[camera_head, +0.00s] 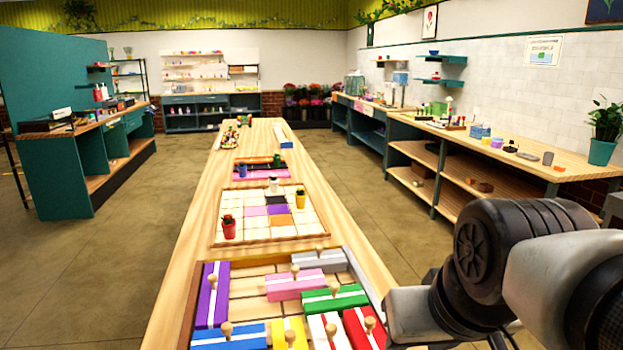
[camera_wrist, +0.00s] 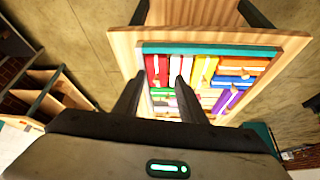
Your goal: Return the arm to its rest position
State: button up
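My gripper (camera_wrist: 159,84) shows in the wrist view with its two dark fingers spread apart. Nothing is held between the fingers. It is above the near end of the long wooden table (camera_wrist: 122,42), over the tray of coloured blocks (camera_wrist: 200,47). In the head view my arm fills the lower right, beside the table's right edge. The gripper's fingers cannot be made out in that view.
The block tray (camera_head: 240,284) holds several knobbed blocks, among them a purple block (camera_head: 212,300) and a green block (camera_head: 335,298). Beyond it a grid board (camera_head: 240,205) carries a red pot (camera_head: 229,231) and a yellow pot (camera_head: 300,199). Floor is clear on both sides.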

notch_tip(320, 180, up, 11)
jog(key=s+p, duration=0.1)
jog(key=p, duration=1.1)
jog(key=shift+s+r, duration=0.15)
jog(key=shift+r, duration=0.05)
